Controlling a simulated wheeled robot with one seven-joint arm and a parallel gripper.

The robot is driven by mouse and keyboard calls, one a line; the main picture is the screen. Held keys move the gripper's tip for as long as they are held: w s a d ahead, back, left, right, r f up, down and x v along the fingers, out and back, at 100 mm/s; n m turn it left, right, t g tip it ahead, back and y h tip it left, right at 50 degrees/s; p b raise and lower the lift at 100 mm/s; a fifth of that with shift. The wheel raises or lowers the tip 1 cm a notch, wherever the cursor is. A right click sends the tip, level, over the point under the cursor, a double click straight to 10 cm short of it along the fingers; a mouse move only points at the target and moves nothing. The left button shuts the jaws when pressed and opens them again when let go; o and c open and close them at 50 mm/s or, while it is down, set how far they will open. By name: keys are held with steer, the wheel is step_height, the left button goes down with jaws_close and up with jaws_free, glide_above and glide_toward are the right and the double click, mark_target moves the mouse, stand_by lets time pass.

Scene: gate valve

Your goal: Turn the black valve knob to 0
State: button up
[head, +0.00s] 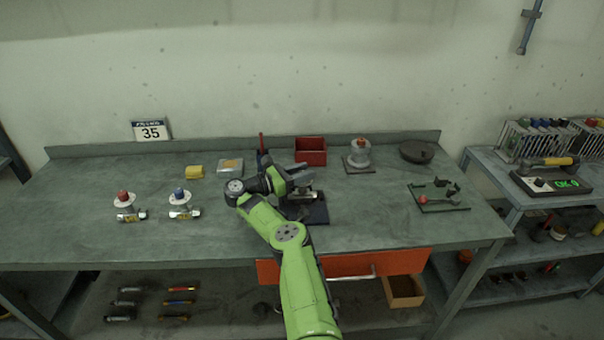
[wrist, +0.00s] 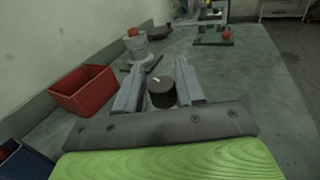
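The black valve knob (wrist: 162,92) is a short dark cylinder with a small white mark on top, seen in the wrist view. My gripper (wrist: 161,80) has one finger on each side of it. The fingers stand apart, with narrow gaps showing beside the knob, so they look open around it. I cannot tell how deep the fingers reach along it. In the head view my gripper (head: 302,186) is above a dark base plate (head: 317,212) and hides the knob. No numbers on the valve are readable.
A red bin (head: 311,150) stands behind my gripper; it is at left in the wrist view (wrist: 84,90). A grey fitting with a red top (head: 358,155) and a green board (head: 437,204) are to the right. A 35 sign (head: 151,131) stands back left.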

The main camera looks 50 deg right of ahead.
steer(key=shift+o, duration=1.3)
steer(key=p+v, duration=0.5)
steer(key=v, duration=1)
steer(key=shift+w+a, duration=0.2)
steer(key=shift+a, duration=0.15)
